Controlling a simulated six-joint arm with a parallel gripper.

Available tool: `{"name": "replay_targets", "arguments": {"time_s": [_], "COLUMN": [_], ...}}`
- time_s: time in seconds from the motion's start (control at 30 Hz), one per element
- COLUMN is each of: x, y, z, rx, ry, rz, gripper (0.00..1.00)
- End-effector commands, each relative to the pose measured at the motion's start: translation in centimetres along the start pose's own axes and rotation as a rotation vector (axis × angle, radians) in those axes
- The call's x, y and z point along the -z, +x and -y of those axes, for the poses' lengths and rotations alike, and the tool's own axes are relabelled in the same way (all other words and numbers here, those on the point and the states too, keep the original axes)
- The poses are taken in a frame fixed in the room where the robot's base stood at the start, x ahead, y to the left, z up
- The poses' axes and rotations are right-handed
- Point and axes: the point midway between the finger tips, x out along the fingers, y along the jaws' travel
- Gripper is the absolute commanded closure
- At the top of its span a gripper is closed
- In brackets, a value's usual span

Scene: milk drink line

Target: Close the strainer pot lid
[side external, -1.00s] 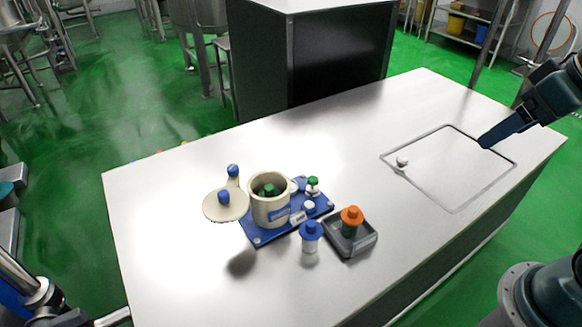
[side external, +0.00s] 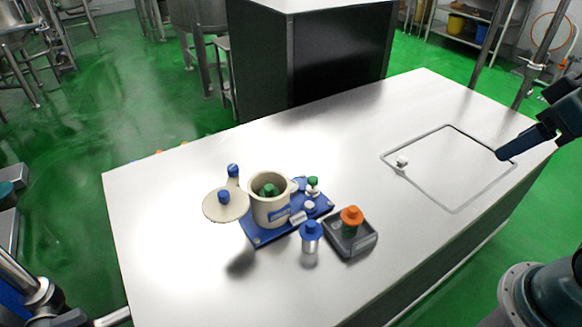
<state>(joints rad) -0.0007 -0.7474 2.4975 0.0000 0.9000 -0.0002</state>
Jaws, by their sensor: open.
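The cream strainer pot (side external: 270,208) stands on a blue base plate (side external: 262,238) with its mouth open. A green-topped piece (side external: 269,190) shows inside it. Its round cream lid (side external: 212,208) with a blue knob (side external: 224,197) is swung out to the left of the pot, level with the rim and apart from the mouth. A blue-topped post (side external: 233,170) stands at the lid's back edge. My gripper (side external: 505,153) is at the far right, over the outlined panel's right edge, far from the pot and lid. It is open and holds nothing that I can see.
A blue-capped container (side external: 310,238) and a grey tray (side external: 366,246) with an orange-capped bottle (side external: 351,220) stand right of the pot. A small green-topped piece (side external: 313,185) stands on the plate. A white knob (side external: 402,162) sits by the panel. The table's left is clear.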

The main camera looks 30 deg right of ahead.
Motion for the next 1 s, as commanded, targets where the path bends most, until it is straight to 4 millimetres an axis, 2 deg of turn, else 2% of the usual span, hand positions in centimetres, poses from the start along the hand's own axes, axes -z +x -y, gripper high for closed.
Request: {"name": "replay_targets", "arguments": {"time_s": [0.03, 0.17, 0.27, 0.67, 1.0], "x": [0.2, 1.3, 2.8, 12.3, 20.1], "y": [0.0, -0.1, -0.2, 0.9, 4.3], "z": [0.0, 0.2, 0.5, 3.3, 7.3], "rx": [0.001, 0.005, 0.011, 0.047, 0.078], "ry": [-0.002, -0.009, -0.019, -0.087, -0.15], "rz": [0.001, 0.005, 0.009, 0.036, 0.061], "gripper": [0.54, 0.8, 0.99, 1.0, 1.0]}}
